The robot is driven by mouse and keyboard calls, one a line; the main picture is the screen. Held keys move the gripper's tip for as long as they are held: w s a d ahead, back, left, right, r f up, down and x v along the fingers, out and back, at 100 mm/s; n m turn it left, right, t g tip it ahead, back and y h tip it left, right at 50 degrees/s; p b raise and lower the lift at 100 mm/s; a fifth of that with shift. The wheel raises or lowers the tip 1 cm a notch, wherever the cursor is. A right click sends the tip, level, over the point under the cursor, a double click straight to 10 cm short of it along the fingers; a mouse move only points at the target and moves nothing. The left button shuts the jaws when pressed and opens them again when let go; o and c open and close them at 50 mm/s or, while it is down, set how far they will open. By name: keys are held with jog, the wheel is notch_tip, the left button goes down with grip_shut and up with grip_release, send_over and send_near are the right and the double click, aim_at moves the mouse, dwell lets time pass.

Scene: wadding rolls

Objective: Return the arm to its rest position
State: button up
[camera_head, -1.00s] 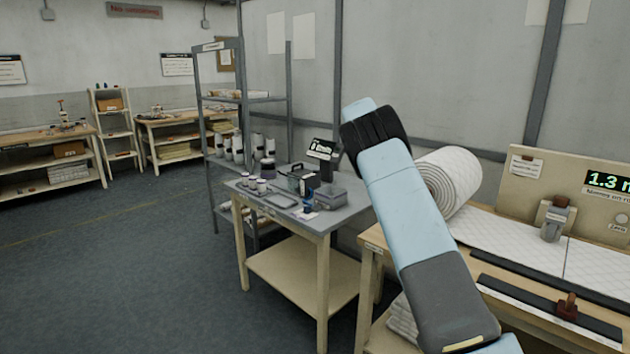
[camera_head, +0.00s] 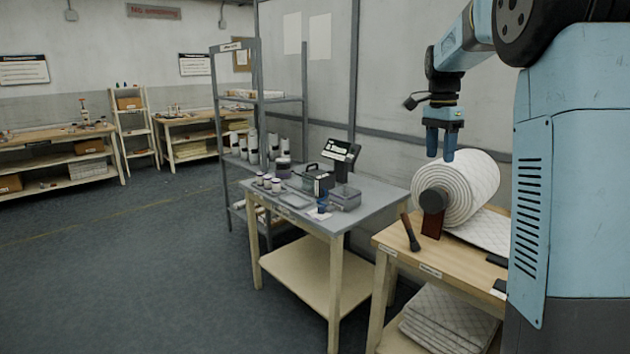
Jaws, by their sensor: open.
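My gripper (camera_head: 440,150) is at the upper right of the head view. Its two blue fingers point down, apart from each other, with nothing between them. It hangs in front of and a little above the left end of a white quilted wadding roll (camera_head: 474,185). I cannot tell the exact gap to the roll.
A dark-handled tool (camera_head: 410,232) stands near the bench's left edge. A grey-topped table (camera_head: 375,203) with jars, trays and a small display stands left of the bench. A metal shelf (camera_head: 222,120) is behind it. The floor at left is clear.

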jog(key=s+a+f+n+t, duration=0.2)
jog(key=s+n, duration=0.2)
jog(key=s, duration=0.7)
jog(key=s+a+f+n+t, duration=0.2)
jog(key=s+n, duration=0.3)
jog(key=s, duration=0.6)
jog(key=s+a+f+n+t, duration=0.2)
jog(key=s+a+n, duration=0.2)
jog(key=s, duration=0.7)
jog(key=shift+n+y, duration=0.3)
jog(key=shift+n, duration=0.3)
jog(key=shift+c, duration=0.4)
jog(key=shift+c, duration=0.6)
jog(key=shift+d, duration=0.2)
